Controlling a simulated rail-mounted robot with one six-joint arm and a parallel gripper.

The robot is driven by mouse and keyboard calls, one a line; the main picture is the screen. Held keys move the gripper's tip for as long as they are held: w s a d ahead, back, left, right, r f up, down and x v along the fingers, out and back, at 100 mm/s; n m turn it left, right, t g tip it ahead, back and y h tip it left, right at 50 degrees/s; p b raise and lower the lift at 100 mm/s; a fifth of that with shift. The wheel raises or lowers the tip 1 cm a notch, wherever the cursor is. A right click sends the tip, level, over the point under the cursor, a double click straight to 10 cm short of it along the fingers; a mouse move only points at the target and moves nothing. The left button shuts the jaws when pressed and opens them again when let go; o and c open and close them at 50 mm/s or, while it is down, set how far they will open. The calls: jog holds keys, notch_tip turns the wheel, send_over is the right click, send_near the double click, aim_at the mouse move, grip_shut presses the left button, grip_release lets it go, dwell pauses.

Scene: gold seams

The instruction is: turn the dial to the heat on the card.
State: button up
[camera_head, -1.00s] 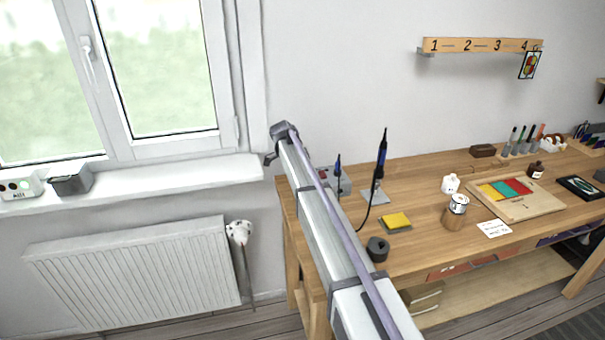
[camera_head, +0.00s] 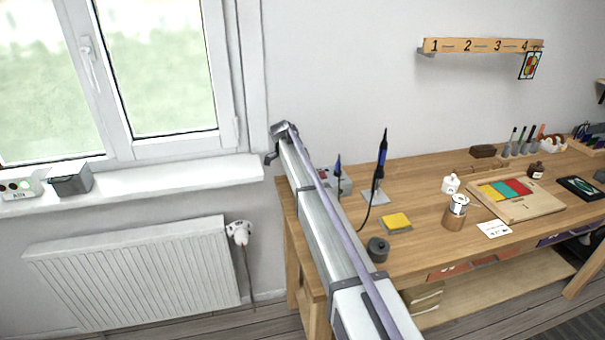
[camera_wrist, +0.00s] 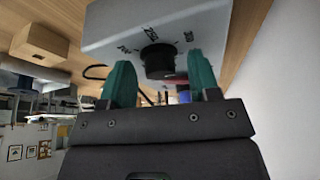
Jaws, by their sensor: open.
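In the wrist view a black dial (camera_wrist: 158,62) sits on the face of a light grey station box (camera_wrist: 110,22). Dark printed numbers surround the dial, too small and tilted to read surely. My gripper (camera_wrist: 160,80) is open, with its green fingers on either side of the dial; I cannot tell whether they touch it. In the head view the grey box (camera_head: 343,184) is partly hidden behind my arm, and the gripper cannot be made out. A white card (camera_head: 494,229) with small dark writing lies on the bench; the writing is not legible.
The wooden bench (camera_head: 420,200) holds a blue-handled iron (camera_head: 381,160) with a black cable, a yellow sponge (camera_head: 396,221), a dark round tin (camera_head: 378,249) and a copper-coloured pot (camera_head: 455,214). A wall stands behind the bench.

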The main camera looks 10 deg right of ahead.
jog(key=p+v, duration=1)
jog(key=shift+r, duration=0.4)
jog(key=shift+a, duration=0.1)
